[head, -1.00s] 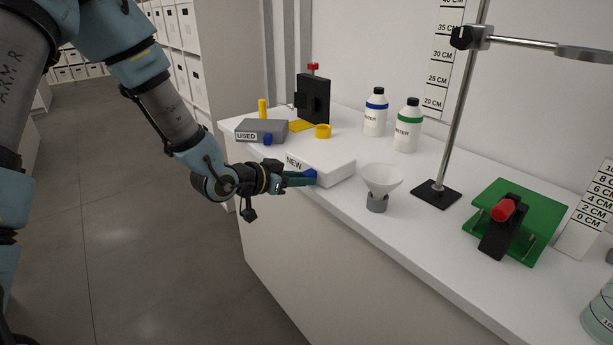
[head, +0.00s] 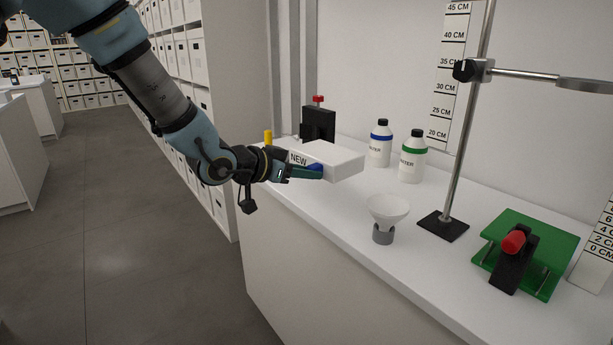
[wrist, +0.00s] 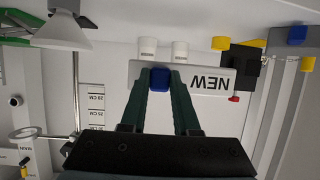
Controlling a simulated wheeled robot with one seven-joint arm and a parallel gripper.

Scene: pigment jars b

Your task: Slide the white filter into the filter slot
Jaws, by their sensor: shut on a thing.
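The white filter (head: 333,160), a flat box marked NEW, hangs in the air above the white bench, roughly level. My gripper (head: 316,172) is shut on its blue knob (head: 314,167). In the wrist view the two green fingers (wrist: 160,82) close on the knob (wrist: 160,79) from both sides, with the white filter (wrist: 205,80) behind. A black upright housing (head: 318,124) with a red knob (head: 318,99) stands at the back left; it may hold the filter slot. The held filter hides its lower part. The housing also shows in the wrist view (wrist: 243,57).
A white funnel (head: 388,209) on a grey base stands right of the filter. Two white bottles (head: 380,145) (head: 412,157), a ring stand (head: 443,225) and a green rig (head: 530,250) stand beyond. A yellow post (head: 268,137) shows behind my gripper. The front bench strip is clear.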

